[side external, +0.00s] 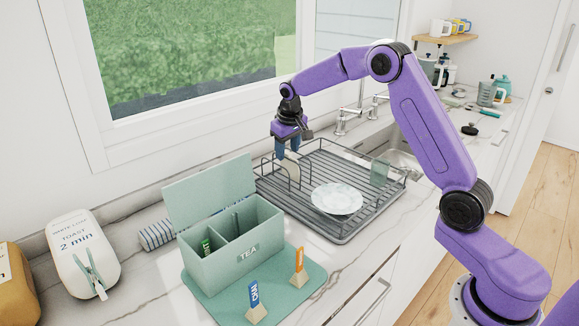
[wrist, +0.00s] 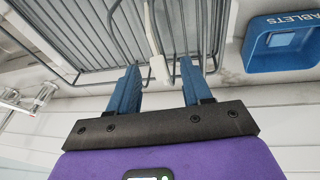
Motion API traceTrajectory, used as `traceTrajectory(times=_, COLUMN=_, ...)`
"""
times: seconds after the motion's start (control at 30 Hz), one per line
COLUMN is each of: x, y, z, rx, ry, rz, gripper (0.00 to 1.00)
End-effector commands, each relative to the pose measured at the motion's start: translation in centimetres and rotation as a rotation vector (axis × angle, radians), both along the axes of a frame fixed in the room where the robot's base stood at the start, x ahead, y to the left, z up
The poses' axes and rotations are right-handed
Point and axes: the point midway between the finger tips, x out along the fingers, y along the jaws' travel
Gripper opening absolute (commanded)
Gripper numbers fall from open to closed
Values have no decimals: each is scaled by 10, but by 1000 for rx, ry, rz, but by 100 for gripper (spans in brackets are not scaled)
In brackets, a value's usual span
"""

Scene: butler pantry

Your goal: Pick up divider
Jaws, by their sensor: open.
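A thin cream panel (side external: 291,169) stands on edge at the back left of the dish rack; it may be the divider, but I cannot be sure. In the wrist view the thin pale piece (wrist: 158,68) shows edge-on between my fingers, with gaps on both sides. My gripper (side external: 287,153) points down over the panel, its blue fingers open. In the wrist view the gripper (wrist: 160,72) looks empty, with the fingers apart around the piece's near end. The green TEA box (side external: 243,252) stands open at left, with inner partitions and a small green packet.
The wire dish rack (side external: 345,232) holds a white plate (side external: 337,198) and a green glass (side external: 379,172). Its wires stand close beside my fingers. A blue TABLETS container (wrist: 284,45) is at right in the wrist view. Tags stand on a green mat (side external: 300,291); a toast bag (side external: 83,254) is left.

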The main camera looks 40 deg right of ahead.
Motion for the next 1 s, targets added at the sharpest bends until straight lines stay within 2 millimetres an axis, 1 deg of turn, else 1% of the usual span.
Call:
traceTrajectory(times=0.03, x=0, y=0, z=0, rx=0, ry=0, rz=0, gripper=49)
traceTrajectory(times=0.07, x=0, y=0, z=0, rx=0, ry=0, rz=0, gripper=46)
traceTrajectory(times=0.1, x=0, y=0, z=0, rx=0, ry=0, rz=0, gripper=33)
traceTrajectory(times=0.17, x=0, y=0, z=0, rx=0, ry=0, rz=0, gripper=13)
traceTrajectory(times=0.2, x=0, y=0, z=0, rx=0, ry=0, rz=0, gripper=0)
traceTrajectory(times=0.73, x=0, y=2, z=3, rx=2, ry=0, rz=1, gripper=0)
traceTrajectory(times=0.87, x=1, y=2, z=11, rx=1, ry=-3, rz=3, gripper=0)
traceTrajectory(times=1.0, x=1, y=2, z=28, rx=2, ry=-5, rz=1, gripper=0)
